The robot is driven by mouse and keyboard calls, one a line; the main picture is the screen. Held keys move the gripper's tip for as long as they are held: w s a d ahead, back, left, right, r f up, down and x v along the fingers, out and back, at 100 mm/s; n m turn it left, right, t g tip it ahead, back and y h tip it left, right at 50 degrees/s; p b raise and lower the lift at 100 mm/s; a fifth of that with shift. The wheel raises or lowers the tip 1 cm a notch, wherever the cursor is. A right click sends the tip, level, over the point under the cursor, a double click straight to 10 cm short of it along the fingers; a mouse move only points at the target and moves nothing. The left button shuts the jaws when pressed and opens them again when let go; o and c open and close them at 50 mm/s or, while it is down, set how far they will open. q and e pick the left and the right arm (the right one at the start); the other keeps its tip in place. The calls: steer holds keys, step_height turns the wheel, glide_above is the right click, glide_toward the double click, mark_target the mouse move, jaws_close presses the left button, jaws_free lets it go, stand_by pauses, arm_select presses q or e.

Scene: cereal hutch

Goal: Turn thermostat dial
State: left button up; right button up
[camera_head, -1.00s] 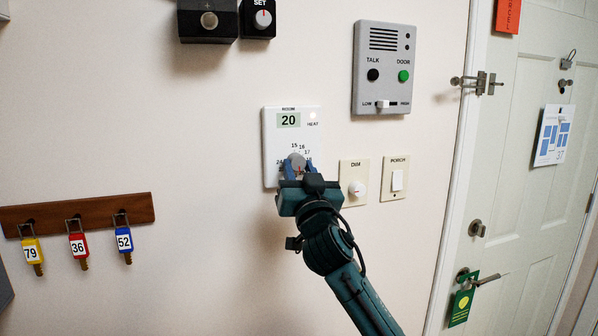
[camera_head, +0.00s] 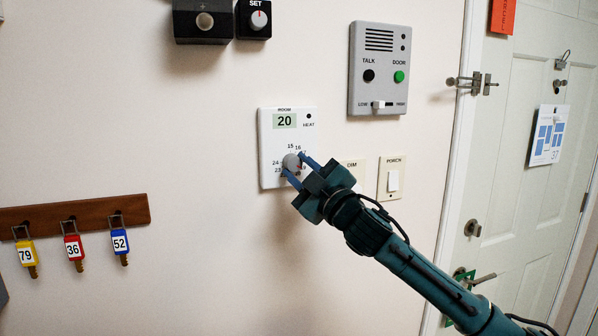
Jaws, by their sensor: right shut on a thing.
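The white thermostat (camera_head: 270,150) is on the wall, with a small display reading 20 under the word ROOM. The HEAT light beside the display looks dark. Its round grey dial (camera_head: 291,162) sits low on the panel, ringed by numbers, some of them hidden by my fingers. My right gripper (camera_head: 297,169) comes from the lower right and is shut on the dial, its blue fingers on either side of it. The gripper is tilted. My left gripper is not in view.
A dimmer plate (camera_head: 352,166), partly hidden by my gripper, and a PORCH switch (camera_head: 393,181) are right of the thermostat. A grey intercom (camera_head: 379,70) is above right. A key rack (camera_head: 80,214) hangs at left. The door (camera_head: 530,140) is at right.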

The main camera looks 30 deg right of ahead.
steer(key=n, duration=0.2)
steer(key=n+g+y, duration=0.1)
steer(key=n, duration=0.1)
steer(key=n+g+y, duration=0.1)
steer(key=n, duration=0.2)
steer(key=shift+d+r, duration=0.2)
steer(key=shift+r, duration=0.05)
stand_by(0.4)
steer(key=o, duration=1)
steer(key=shift+s, duration=0.15)
